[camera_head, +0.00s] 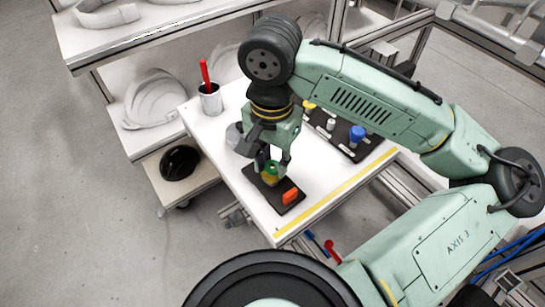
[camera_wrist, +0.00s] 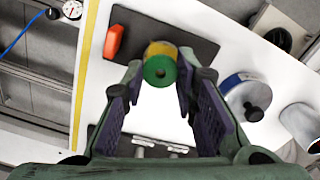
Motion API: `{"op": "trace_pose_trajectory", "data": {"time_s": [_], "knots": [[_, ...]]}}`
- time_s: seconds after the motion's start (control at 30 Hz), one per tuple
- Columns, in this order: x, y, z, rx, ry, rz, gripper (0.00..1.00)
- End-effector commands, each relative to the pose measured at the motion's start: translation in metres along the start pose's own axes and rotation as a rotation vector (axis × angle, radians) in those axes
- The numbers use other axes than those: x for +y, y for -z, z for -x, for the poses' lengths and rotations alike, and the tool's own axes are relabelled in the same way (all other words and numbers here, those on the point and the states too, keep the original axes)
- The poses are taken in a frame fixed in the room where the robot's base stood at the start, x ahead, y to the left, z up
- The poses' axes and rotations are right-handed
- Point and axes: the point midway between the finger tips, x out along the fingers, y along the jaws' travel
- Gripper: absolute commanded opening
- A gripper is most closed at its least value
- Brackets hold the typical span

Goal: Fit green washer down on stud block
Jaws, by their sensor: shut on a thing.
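In the head view, my gripper (camera_head: 272,164) points down over the dark board, with the green washer (camera_head: 270,169) low between the fingers. A yellow round piece (camera_wrist: 160,49), seemingly the stud block, shows just past the washer in the wrist view. It also shows under the washer in the head view (camera_head: 270,181). Whether washer and yellow piece touch is hard to tell; any stud is hidden.
An orange block (camera_head: 290,196) lies on the dark board (camera_head: 287,207) beside the yellow piece. A cup with a red pen (camera_head: 210,98) stands at the table's back left. A dark tray (camera_head: 369,146) with a blue knob (camera_head: 357,134) lies right. A round blue-rimmed item (camera_wrist: 246,95) is nearby.

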Motion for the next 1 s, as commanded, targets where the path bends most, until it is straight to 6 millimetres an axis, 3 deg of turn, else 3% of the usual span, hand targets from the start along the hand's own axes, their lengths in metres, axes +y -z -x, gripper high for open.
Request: {"op": "trace_pose_trajectory", "data": {"time_s": [0.8, 0.83, 1.0], "knots": [[0.000, 0.000, -0.021, 0.000, 0.000, 0.000, 0.15], [0.000, 0.000, -0.021, 0.000, 0.000, 0.000, 0.27], [0.000, 0.000, -0.021, 0.000, 0.000, 0.000, 0.38]]}}
